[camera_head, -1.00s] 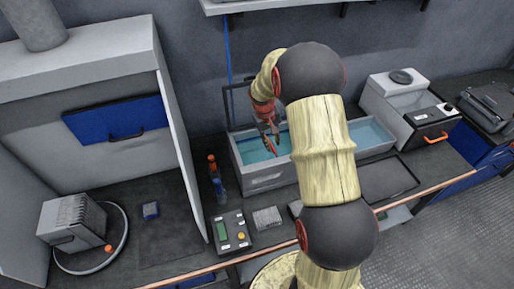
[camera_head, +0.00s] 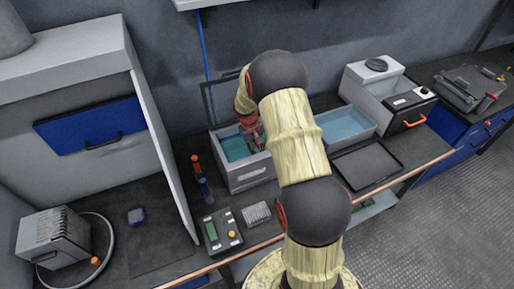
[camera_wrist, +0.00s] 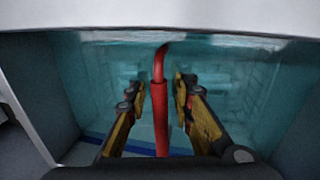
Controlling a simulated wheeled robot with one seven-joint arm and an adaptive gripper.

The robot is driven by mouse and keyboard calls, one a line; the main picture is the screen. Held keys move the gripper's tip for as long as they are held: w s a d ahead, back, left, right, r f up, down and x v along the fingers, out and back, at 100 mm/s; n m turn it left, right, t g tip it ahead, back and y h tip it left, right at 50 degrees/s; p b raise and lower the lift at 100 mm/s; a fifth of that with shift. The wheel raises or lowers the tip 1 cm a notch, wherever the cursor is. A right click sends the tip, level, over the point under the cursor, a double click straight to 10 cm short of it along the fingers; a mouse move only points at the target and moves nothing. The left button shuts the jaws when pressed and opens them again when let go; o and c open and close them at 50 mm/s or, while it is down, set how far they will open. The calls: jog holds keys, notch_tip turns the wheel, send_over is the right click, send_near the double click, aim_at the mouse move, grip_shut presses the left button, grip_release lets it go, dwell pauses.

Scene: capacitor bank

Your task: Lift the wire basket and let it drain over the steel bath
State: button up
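My gripper (camera_head: 252,130) is down at the left grey-walled tank (camera_head: 248,177), which holds blue-green liquid and stands behind my arm. In the wrist view my gripper (camera_wrist: 156,95) is open, with one finger on each side of a red upright handle (camera_wrist: 160,118). Gaps show between the handle and both fingers. The handle's thinner end bends over near the liquid line. Faint grid-like shapes show through the liquid, but I cannot make out the wire basket clearly. A second bath (camera_head: 345,125) with pale blue liquid is right of my arm.
A flat dark tray (camera_head: 368,165) lies in front of the second bath. A white unit with an orange handle (camera_head: 408,122) is further right. Bottles (camera_head: 205,190), a keypad device (camera_head: 221,230) and a small rack (camera_head: 256,214) stand left of my arm, near the tank.

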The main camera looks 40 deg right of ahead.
grip_shut()
jog(key=shift+r, duration=0.1)
dwell(1.0)
